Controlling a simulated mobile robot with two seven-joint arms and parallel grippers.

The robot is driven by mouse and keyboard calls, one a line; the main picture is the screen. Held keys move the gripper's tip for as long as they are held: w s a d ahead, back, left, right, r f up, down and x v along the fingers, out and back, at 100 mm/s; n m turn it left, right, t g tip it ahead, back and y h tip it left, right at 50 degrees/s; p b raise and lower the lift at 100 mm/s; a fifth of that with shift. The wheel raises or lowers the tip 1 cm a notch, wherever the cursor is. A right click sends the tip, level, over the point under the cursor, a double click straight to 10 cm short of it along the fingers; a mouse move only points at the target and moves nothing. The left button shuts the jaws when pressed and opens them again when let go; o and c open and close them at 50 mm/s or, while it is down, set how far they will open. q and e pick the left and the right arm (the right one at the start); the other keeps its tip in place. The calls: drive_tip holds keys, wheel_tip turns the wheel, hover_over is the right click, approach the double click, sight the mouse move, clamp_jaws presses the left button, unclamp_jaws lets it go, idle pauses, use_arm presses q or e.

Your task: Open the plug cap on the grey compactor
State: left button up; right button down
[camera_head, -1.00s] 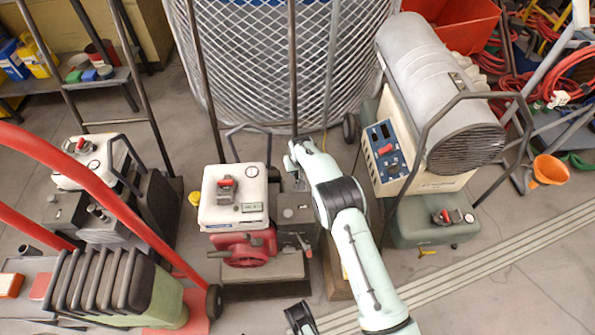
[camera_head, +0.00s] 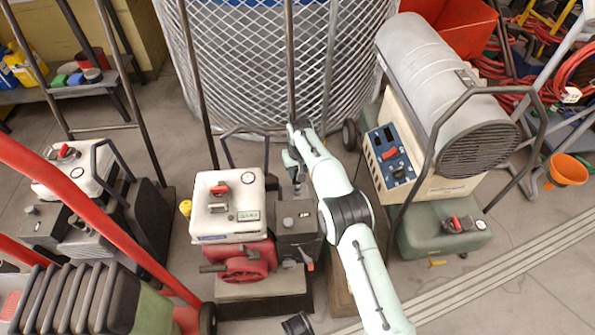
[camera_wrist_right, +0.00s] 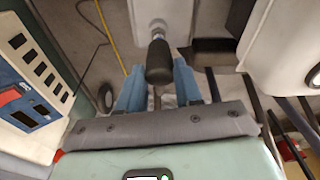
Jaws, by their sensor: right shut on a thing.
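My right gripper (camera_head: 293,163) reaches over the middle machine, above its dark grey box (camera_head: 297,218). This machine has a white tank (camera_head: 229,203) and a red engine (camera_head: 243,262). In the right wrist view my right gripper (camera_wrist_right: 160,85) is shut on a dark rounded cap (camera_wrist_right: 159,62), seen between its blue fingers. Another machine, with a white tank (camera_head: 78,168) and a grey engine (camera_head: 93,232), stands at the left. I cannot tell for sure which one is the grey compactor. My left gripper is not in view.
A heater with a grey drum (camera_head: 440,85) and a green tank (camera_head: 442,228) stands close on the right. A mesh cage (camera_head: 262,60) is behind. A red hand-truck frame (camera_head: 85,205) crosses the left. An orange cup (camera_head: 567,169) stands at the far right.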

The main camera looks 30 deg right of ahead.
drive_tip(key=c, duration=0.7)
unclamp_jaws()
drive_tip(key=shift+r, duration=0.1)
drive_tip(key=shift+c, duration=0.2)
drive_tip(key=shift+r, duration=0.1)
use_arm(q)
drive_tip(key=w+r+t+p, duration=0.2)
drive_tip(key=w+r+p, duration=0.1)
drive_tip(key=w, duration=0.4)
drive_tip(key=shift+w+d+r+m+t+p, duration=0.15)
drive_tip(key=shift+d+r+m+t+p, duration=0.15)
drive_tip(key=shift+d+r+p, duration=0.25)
use_arm(e)
wheel_tip(320, 180, up, 13)
drive_tip(key=s, duration=0.1)
drive_tip(key=shift+s+a, duration=0.3)
drive_tip(key=shift+s, duration=0.1)
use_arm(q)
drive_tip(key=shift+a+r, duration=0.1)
